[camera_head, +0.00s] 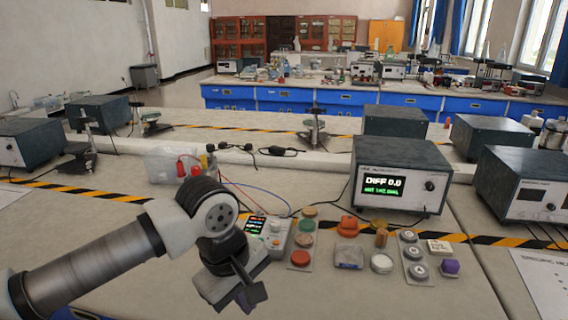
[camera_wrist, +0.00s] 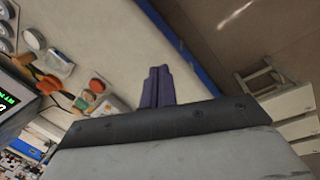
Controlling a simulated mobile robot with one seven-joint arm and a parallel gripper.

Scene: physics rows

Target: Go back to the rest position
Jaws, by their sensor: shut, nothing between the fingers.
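My gripper (camera_head: 246,302) is at the lower middle of the head view, at the end of my bent arm, over the front part of the bench (camera_head: 110,220). In the wrist view its two dark purple fingers (camera_wrist: 158,84) stand side by side, shut with nothing between them. The wrist view is tilted and shows the bench edge and the floor beyond the fingers.
A display box reading "DIFF 0.0" (camera_head: 401,176) stands behind several small parts, including a red-orange knob (camera_head: 348,227) and a purple block (camera_head: 449,267). A handheld meter (camera_head: 268,236) lies close to my gripper. A clear bin (camera_head: 172,166) stands behind my arm.

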